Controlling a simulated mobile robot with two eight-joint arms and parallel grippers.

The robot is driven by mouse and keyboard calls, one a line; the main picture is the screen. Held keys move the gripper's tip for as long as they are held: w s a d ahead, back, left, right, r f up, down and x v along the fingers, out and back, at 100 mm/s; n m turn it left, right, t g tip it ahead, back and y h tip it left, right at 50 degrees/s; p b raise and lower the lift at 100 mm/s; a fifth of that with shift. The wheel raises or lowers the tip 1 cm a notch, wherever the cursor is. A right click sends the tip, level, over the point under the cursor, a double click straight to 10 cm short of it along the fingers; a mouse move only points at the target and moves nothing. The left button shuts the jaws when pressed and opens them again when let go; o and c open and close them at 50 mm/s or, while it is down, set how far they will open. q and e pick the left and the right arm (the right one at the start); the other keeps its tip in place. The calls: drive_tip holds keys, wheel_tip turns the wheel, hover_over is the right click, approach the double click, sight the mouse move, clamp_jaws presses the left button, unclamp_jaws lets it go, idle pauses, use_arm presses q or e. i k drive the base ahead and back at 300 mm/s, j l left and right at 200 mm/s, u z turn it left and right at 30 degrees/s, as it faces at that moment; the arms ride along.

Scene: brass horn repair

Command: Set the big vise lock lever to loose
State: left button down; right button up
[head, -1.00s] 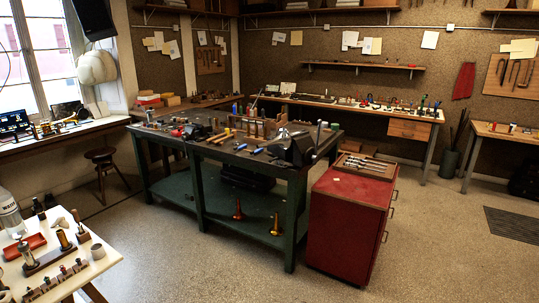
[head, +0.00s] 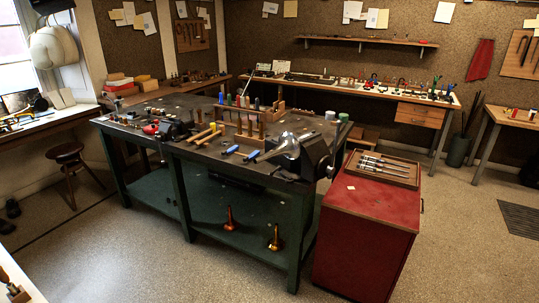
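The big vise (head: 312,150) is a dark, bulky vise at the near right corner of the green workbench (head: 185,150). A slim bright upright bar (head: 336,137) shows at its right side; I cannot tell whether it is the lock lever. A pale, shiny cone-like piece (head: 284,143) shows at the vise's left side. The lock lever's setting is too small to make out. Neither of my grippers is in view.
A red cabinet (head: 365,232) with a tray of tools (head: 384,168) stands right of the bench. A smaller vise (head: 172,130) sits on the bench's left part. A stool (head: 68,165) stands at left. The floor (head: 140,262) in front is open.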

sight(278, 167)
drive_tip(key=i+j, duration=0.2)
drive_tip(key=i, duration=0.3)
drive_tip(key=i+j+z, duration=0.1)
drive_tip(key=i, duration=0.4)
drive_tip(key=i+j+z, duration=0.1)
drive_tip(key=i+j, duration=0.2)
drive_tip(key=i, duration=0.2)
drive_tip(key=i+j, duration=0.3)
drive_tip(key=i, duration=0.15)
